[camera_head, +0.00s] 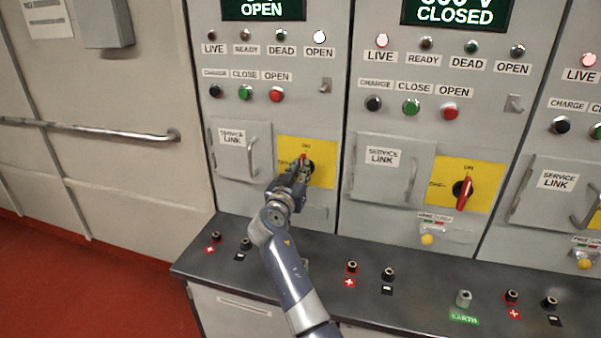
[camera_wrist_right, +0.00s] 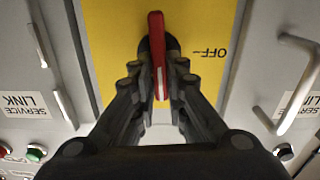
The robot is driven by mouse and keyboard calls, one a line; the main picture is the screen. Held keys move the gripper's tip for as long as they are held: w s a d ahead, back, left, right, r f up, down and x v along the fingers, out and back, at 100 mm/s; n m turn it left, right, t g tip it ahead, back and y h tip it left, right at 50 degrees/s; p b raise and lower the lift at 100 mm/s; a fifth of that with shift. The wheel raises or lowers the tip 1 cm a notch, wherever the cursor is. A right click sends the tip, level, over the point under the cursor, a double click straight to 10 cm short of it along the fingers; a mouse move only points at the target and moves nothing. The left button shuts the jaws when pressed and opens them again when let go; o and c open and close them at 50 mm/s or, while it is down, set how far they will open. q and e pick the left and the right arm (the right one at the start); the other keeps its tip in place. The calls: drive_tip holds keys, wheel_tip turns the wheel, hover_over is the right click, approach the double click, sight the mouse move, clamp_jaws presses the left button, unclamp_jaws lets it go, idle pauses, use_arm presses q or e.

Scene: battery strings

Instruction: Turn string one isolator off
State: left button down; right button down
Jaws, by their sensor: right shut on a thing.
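The string one isolator has a red handle on a yellow plate (camera_head: 323,150) in the leftmost panel visible in the head view. Its red handle (camera_head: 303,158) is mostly hidden by my right gripper (camera_head: 302,168). In the right wrist view the red handle (camera_wrist_right: 157,55) stands between the fingers of my right gripper (camera_wrist_right: 160,85), which are shut on it. The handle lies along the gripper's length, and an OFF mark (camera_wrist_right: 208,53) is to its right on the plate. In the head view the handle's tip is near the ON mark. My left gripper is not in view.
The display above this panel (camera_head: 262,9) reads OPEN. A second panel to the right has its own red isolator handle (camera_head: 463,190) and a CLOSED display (camera_head: 456,13). A service link door handle (camera_head: 252,157) is close left of my gripper. A dark ledge (camera_head: 330,283) with terminals runs below.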

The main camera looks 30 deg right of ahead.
drive_tip(key=shift+w+a+f+n+p, duration=0.1)
drive_tip(key=shift+w+f+n+p, duration=0.15)
drive_tip(key=shift+n, duration=2.6)
drive_tip(key=shift+w+a+f+n+p, duration=0.15)
drive_tip(key=shift+n+p, duration=0.15)
drive_tip(key=shift+n, duration=2.5)
drive_tip(key=shift+w+a+f+n+p, duration=0.15)
drive_tip(key=shift+n+p, duration=0.15)
drive_tip(key=shift+n, duration=2.55)
drive_tip(key=c, duration=1.8)
unclamp_jaws()
drive_tip(key=shift+o, duration=1)
drive_tip(key=shift+d+f, duration=0.1)
drive_tip(key=shift+f, duration=0.1)
drive_tip(key=v, duration=1.2)
